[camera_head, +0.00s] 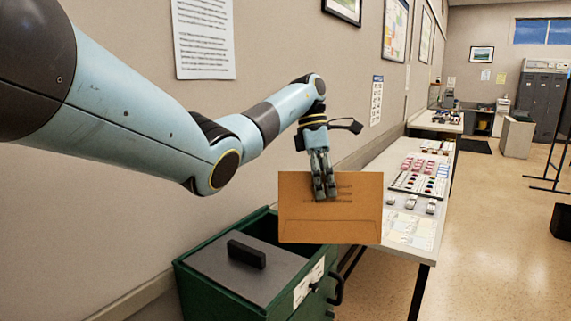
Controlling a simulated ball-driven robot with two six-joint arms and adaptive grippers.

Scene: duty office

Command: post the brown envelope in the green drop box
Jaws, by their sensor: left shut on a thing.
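The brown envelope (330,222) hangs flat, facing me, in the middle of the camera_head view. My left gripper (326,192) is shut on its upper edge, with the fingers pointing down over its face. The green drop box (215,294) stands at the lower middle, against the wall. It has a grey top panel with a black handle and a white label and dark handle on its front side. The envelope overlaps the right part of the box's top in the picture and hides it. I cannot tell how high the envelope is above it. My right gripper is not in view.
A long table (433,240) with control panels runs along the wall right of the box. Papers and frames hang on the wall. Grey lockers (541,97) and a white cabinet (516,137) stand far back. The floor (490,240) at right is mostly clear; a black bin (562,221) stands at the right edge.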

